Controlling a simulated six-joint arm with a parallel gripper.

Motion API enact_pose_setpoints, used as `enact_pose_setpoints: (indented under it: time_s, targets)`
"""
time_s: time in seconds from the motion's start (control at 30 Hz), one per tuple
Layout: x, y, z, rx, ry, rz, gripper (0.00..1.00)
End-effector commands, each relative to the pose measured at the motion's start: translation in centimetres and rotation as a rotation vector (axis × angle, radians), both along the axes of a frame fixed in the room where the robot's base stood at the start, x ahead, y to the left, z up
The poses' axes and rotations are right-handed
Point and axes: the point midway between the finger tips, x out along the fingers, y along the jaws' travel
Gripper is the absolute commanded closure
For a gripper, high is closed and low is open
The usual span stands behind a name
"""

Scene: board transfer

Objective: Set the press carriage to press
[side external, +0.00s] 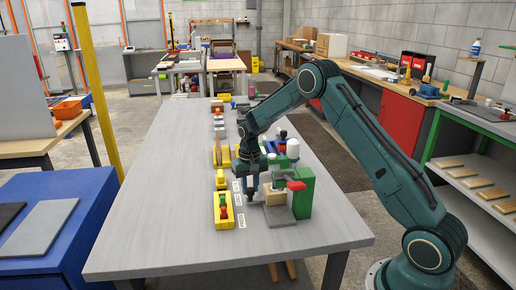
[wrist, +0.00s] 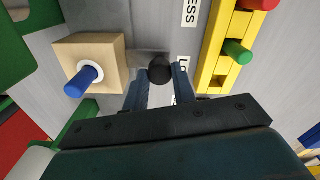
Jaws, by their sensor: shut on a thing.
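The green press (side external: 302,192) with a red part on it stands at the near right of the table. In front of it, a wooden block (side external: 272,194) sits on a grey plate (side external: 278,215). In the wrist view the block (wrist: 105,48) carries a white ring and a blue peg (wrist: 82,80). My gripper (side external: 252,194) points down just left of the block. Its fingers (wrist: 160,84) are shut on a black round knob (wrist: 160,68). The knob is beside a label starting "Lo" (wrist: 181,67); another label ending "ESS" (wrist: 190,14) lies farther up.
A yellow rack (side external: 223,210) with red and green pegs stands left of my gripper, close by in the wrist view (wrist: 215,45). More yellow fixtures line the grey table (side external: 150,235) farther back. The table's near left is clear.

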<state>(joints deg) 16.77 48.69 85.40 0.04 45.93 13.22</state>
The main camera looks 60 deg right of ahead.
Motion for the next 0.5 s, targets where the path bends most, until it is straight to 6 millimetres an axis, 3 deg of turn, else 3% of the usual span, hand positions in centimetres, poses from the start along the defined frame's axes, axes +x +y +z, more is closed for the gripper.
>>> enact_pose_setpoints:
  time_s: [0.33,0.37,0.47,0.5]
  targets:
    - [-0.20,0.29,0.05,0.001,-0.002,0.001,1.00]
    - [-0.20,0.28,0.06,0.001,-0.002,0.001,0.72]
    - [-0.20,0.27,0.06,0.000,-0.001,0.001,0.52]
    - [-0.20,0.27,0.05,0.000,-0.001,0.001,0.52]
